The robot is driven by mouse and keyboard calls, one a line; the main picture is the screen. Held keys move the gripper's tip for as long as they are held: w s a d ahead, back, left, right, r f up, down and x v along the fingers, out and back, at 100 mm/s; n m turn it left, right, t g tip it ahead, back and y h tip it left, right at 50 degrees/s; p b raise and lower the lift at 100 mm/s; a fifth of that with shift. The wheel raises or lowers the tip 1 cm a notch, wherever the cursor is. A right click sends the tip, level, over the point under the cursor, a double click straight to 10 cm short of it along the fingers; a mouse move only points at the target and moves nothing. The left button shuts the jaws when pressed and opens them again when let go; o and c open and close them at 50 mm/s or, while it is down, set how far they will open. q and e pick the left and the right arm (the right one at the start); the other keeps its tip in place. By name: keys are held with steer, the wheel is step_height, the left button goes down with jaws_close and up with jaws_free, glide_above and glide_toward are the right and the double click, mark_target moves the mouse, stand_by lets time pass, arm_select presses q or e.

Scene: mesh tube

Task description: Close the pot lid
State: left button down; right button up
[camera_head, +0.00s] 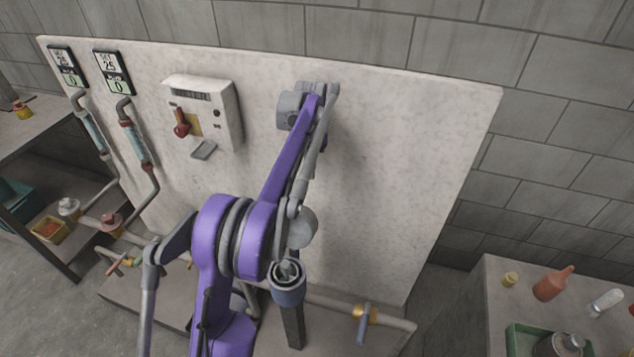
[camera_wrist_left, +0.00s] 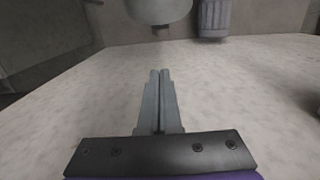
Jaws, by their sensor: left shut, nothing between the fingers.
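A small grey pot-like vessel (camera_head: 288,292) stands on a dark post at lower centre of the head view. Its top is open, and a grey piece shows inside. A round grey disc (camera_head: 301,228), which looks like the lid, is raised just above it, beside my purple arm. In the left wrist view my left gripper (camera_wrist_left: 160,73) is shut and empty over a pale surface. A rounded grey body (camera_wrist_left: 158,10) is cut off by the top edge beyond the fingertips, apart from them. In the head view my arm hides the left fingers. The right gripper does not show.
A pale marbled panel (camera_head: 400,140) stands behind my arm. It carries a white control box (camera_head: 204,112) and pipes at left. A pipe with a valve (camera_head: 366,313) runs low at right. A side table (camera_head: 497,284) holds bottles. A ribbed cylinder (camera_wrist_left: 213,18) shows in the left wrist view.

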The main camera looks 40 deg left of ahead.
mark_target(302, 218)
arm_select(q)
steer(key=s+f, duration=0.1)
steer(key=f, duration=0.1)
steer(key=s+f, duration=0.1)
steer(key=f, duration=0.2)
steer(key=s+d+f, duration=0.1)
steer(key=f, duration=0.1)
steer(key=shift+s+f, duration=0.15)
steer(key=shift+f, duration=0.15)
steer(key=shift+s+d+r, duration=0.1)
steer(key=shift+s+d, duration=0.05)
steer(key=shift+s, duration=0.2)
steer(key=shift+s+d+r, duration=0.1)
